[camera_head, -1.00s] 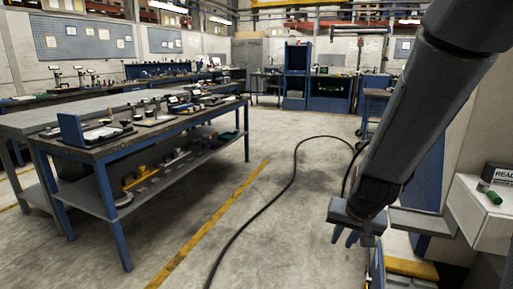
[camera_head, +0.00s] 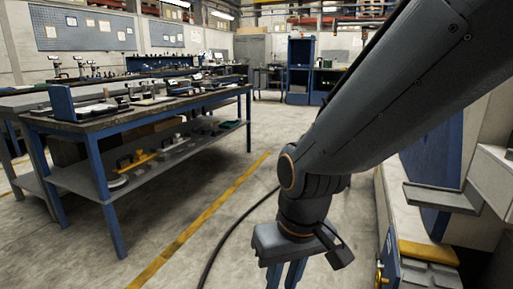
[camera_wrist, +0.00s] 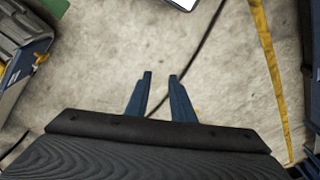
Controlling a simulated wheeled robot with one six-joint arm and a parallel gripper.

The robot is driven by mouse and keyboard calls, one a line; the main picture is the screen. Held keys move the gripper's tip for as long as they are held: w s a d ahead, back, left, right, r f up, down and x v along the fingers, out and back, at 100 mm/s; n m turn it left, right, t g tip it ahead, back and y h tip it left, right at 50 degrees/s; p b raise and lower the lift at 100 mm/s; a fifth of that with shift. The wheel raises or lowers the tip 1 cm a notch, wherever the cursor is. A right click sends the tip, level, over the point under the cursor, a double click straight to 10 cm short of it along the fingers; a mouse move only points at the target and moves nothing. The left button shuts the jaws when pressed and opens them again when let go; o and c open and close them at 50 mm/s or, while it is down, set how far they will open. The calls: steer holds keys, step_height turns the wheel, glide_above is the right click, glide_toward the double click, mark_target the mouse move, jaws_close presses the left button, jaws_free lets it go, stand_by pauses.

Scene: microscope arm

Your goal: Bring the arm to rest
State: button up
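My gripper (camera_head: 286,274) hangs at the end of my dark grey arm, right of the middle in the head view, pointing down over bare floor. Its two blue fingers also show in the wrist view (camera_wrist: 160,76), with a gap between the tips and only concrete floor and part of a black cable behind them. The gripper is open and empty, and touches nothing that I can see. My arm crosses the upper right of the head view and hides part of the room behind it.
A blue-legged workbench (camera_head: 95,165) with tools stands at the left. A black cable (camera_head: 232,232) and a yellow line (camera_head: 205,215) run along the floor. A white and blue unit with a grey ledge (camera_head: 440,198) stands close on the right. The middle floor is clear.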

steer(key=s+a+f+n+g+b, duration=0.1)
steer(key=s+a+f+n+b, duration=0.1)
steer(key=s+a+f+b, duration=0.4)
steer(key=d+r+m+p, duration=0.3)
steer(key=d+r+p, duration=0.7)
steer(key=r+p, duration=0.3)
steer(key=d+r+m+h+p, duration=0.1)
steer(key=d+r+m+p, duration=0.1)
steer(key=d+r+p, duration=0.8)
step_height(320, 180, up, 4)
steer(key=p, duration=0.9)
steer(key=shift+w+d+f+m, duration=0.2)
steer(key=shift+w+d+m, duration=0.1)
steer(key=shift+w+m, duration=0.1)
steer(key=shift+d, duration=0.1)
